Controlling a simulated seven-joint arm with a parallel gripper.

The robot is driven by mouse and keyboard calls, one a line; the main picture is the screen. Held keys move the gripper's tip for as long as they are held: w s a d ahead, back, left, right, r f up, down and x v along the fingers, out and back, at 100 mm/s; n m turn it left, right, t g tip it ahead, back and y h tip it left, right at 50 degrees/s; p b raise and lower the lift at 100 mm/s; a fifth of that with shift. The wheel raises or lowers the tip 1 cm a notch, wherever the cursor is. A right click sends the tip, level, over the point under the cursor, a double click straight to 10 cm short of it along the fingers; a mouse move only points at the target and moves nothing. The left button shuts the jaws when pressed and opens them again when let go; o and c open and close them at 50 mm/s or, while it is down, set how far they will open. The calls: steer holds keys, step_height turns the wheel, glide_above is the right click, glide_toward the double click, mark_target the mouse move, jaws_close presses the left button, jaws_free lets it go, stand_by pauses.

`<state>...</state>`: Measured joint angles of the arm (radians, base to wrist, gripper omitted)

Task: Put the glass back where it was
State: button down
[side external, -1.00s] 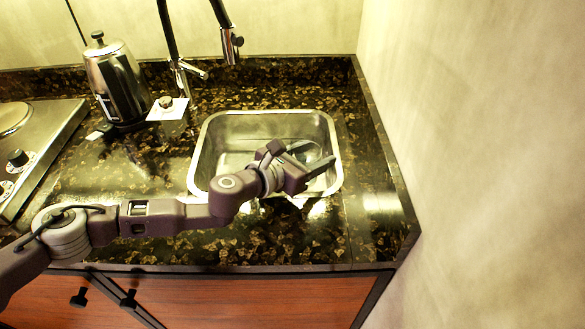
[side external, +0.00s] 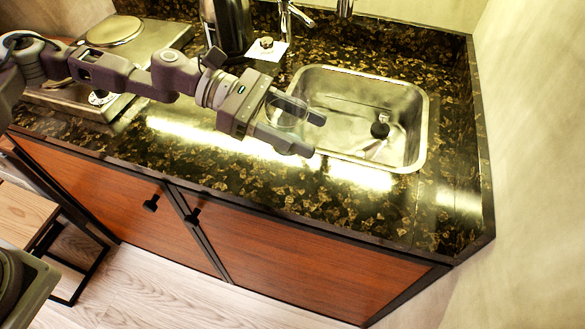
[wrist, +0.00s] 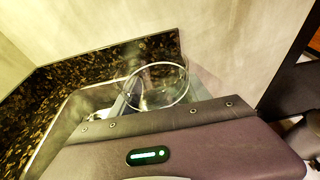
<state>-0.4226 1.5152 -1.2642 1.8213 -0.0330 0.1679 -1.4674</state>
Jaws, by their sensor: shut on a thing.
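My gripper (side external: 308,134) is shut on a clear glass (side external: 287,114), with one finger on each side of it. It holds the glass by the left front corner of the sink, and I cannot tell its exact height over the counter. The glass is see-through and partly hidden by the fingers. In the wrist view the round rim of the glass (wrist: 187,92) shows just beyond my gripper's housing, and its lower part is hidden there.
The steel sink (side external: 418,135) has a dark drain piece (side external: 380,130) inside. A kettle (side external: 228,25), a white card (side external: 272,50) with a small object, and a faucet (side external: 285,18) stand behind. A hob (side external: 150,52) is at left. The front counter (side external: 290,190) is clear.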

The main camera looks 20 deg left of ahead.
step_height(320, 180, down, 8)
steer(key=shift+f, duration=0.1)
steer(key=shift+f, duration=0.1)
steer(key=c, duration=0.5)
jaws_free()
steer(key=v, duration=1.2)
